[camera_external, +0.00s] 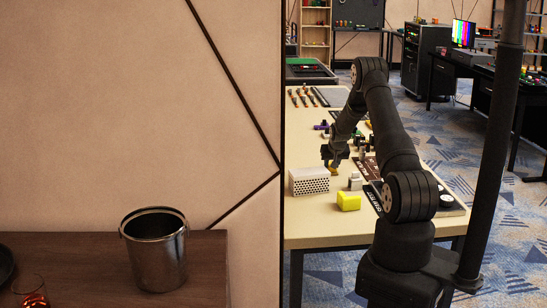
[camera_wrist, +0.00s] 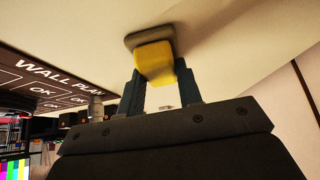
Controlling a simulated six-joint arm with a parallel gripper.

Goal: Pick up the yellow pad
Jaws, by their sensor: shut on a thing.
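My gripper (camera_wrist: 158,78) is shut on a yellow pad (camera_wrist: 154,58), with one finger on each side of it in the wrist view. A grey, rounded piece (camera_wrist: 146,35) shows just beyond the pad; I cannot tell whether they are joined. In the external view my gripper (camera_external: 333,163) points down over the table, behind the white perforated box, with a small yellow-orange bit (camera_external: 334,171) at its tips. Whether the pad touches the table is hard to tell. A separate bright yellow block (camera_external: 348,201) lies nearer the front edge.
The white perforated box (camera_external: 309,181) stands left of the yellow block on the pale table (camera_external: 310,228). A small grey-white item (camera_external: 355,182) is close by. A dark board with "WALL PLAN" lettering (camera_wrist: 60,80) lies at the left in the wrist view. Tools (camera_external: 303,97) lie farther back.

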